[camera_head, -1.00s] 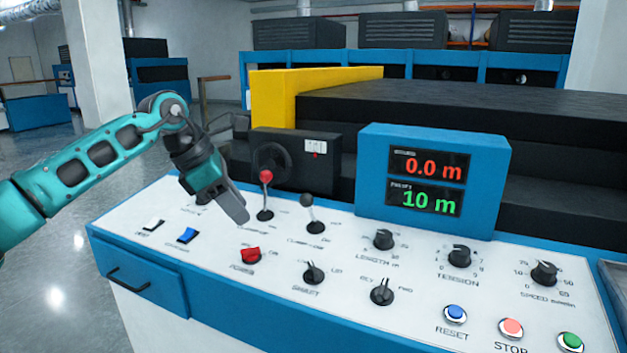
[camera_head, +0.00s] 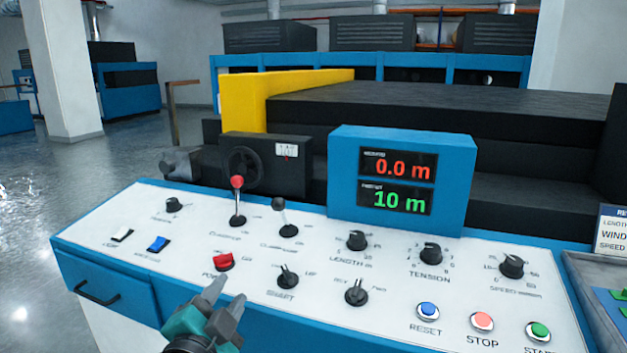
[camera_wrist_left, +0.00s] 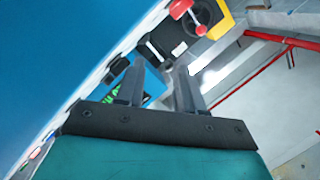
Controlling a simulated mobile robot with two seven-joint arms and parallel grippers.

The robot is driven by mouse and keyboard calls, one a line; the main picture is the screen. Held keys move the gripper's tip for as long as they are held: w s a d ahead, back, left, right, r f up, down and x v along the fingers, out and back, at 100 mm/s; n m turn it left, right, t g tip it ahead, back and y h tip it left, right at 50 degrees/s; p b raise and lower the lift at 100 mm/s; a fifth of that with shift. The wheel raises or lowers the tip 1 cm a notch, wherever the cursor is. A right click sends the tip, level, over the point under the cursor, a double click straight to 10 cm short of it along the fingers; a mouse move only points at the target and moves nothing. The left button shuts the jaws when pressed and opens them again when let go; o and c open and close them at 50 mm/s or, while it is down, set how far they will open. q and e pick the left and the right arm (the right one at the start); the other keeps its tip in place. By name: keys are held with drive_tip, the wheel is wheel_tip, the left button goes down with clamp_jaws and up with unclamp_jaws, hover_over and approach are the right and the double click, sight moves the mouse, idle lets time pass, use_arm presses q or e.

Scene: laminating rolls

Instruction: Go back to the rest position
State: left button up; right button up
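My left gripper (camera_head: 227,297) is in the lower part of the head view, in front of the red power switch (camera_head: 223,261) and over the near edge of the white control panel (camera_head: 330,262). Its two fingers are apart with nothing between them. In the left wrist view the open fingers (camera_wrist_left: 158,85) also show, with part of the display (camera_wrist_left: 152,84) behind them. My right gripper is in neither view.
The blue display box (camera_head: 400,182) reads 0.0 m and 10 m. A tray (camera_head: 600,300) stands at right.

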use_arm(q)
drive_tip(key=s+a+f+n+g+y, duration=0.1)
drive_tip(key=s+a+f+n+g, duration=0.25)
drive_tip(key=s+f, duration=0.25)
drive_tip(key=s+a+f+n+g+y, duration=0.2)
drive_tip(key=s+f+n+g, duration=0.15)
drive_tip(key=s+f, duration=0.25)
drive_tip(key=s+a+f+n+g+h, duration=0.1)
drive_tip(key=s+f+g, duration=0.2)
drive_tip(key=s, duration=0.5)
drive_tip(key=s+f+n+g, duration=0.2)
drive_tip(key=s+f+g, duration=0.15)
drive_tip(key=s, duration=0.35)
drive_tip(key=w+d+f+t+h+p, duration=0.1)
drive_tip(key=w+d+f+t+p, duration=0.1)
drive_tip(key=w+f+t, duration=0.3)
drive_tip(key=shift+w+d+f+m+t+h+p, duration=0.3)
drive_tip(key=shift+w+m+t+h+p, duration=0.15)
drive_tip(key=shift+w+t, duration=0.65)
